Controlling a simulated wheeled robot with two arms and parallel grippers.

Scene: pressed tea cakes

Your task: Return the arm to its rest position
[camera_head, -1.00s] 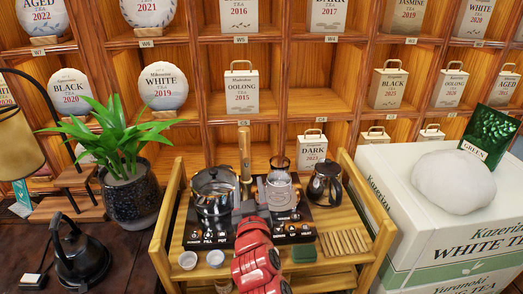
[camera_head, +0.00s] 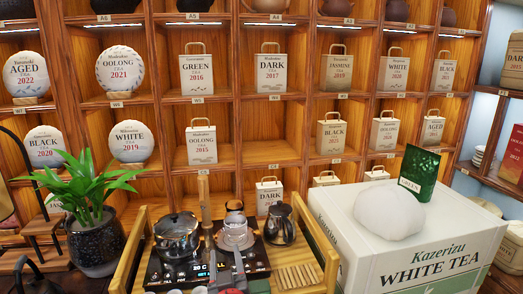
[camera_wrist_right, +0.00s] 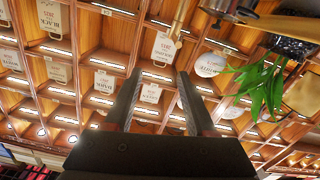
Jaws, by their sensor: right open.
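My right gripper (camera_head: 224,262) shows at the bottom of the head view, in front of the tea tray (camera_head: 160,284). Its two dark fingers are apart. In the right wrist view my right gripper (camera_wrist_right: 160,78) is open, with nothing held between the fingers; the shelf lies beyond them. Most of my right arm is below the head view's edge. My left gripper is in neither view.
A plant (camera_head: 92,240) stands left. A white tea box (camera_head: 415,255) with a pale lump (camera_head: 390,212) and green packet (camera_head: 418,172) stands right. Shelves (camera_head: 262,152) fill the back.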

